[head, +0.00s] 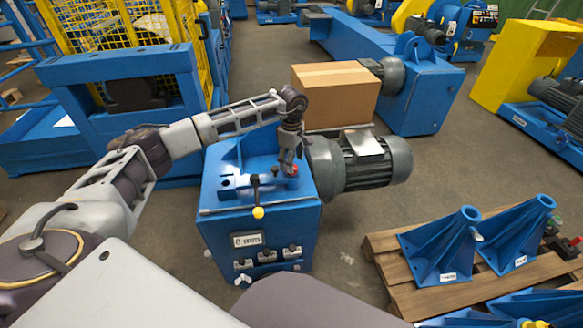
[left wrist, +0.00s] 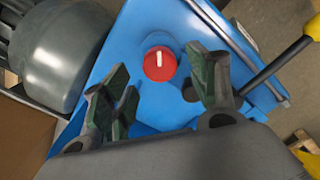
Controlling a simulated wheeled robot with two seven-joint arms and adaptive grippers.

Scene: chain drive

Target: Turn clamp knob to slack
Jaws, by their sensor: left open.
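The clamp knob is a round red knob (left wrist: 158,63) with a white line, on top of the blue drive housing (left wrist: 150,22). In the left wrist view the white line runs roughly up and down the picture. In the head view only a bit of red knob (head: 293,171) shows beside my left gripper (head: 287,165), which points down over the housing (head: 222,225). In the left wrist view my left gripper (left wrist: 168,82) is open, with one finger on each side of the knob's near side. The fingers look apart from the knob. My right gripper is not in view.
A black lever with a yellow ball (head: 258,212) stands at the housing's front edge, close to my left gripper. A grey motor (head: 375,162) sits to the right. A cardboard box (head: 335,95) is behind. A pallet with blue brackets (head: 440,250) lies at right.

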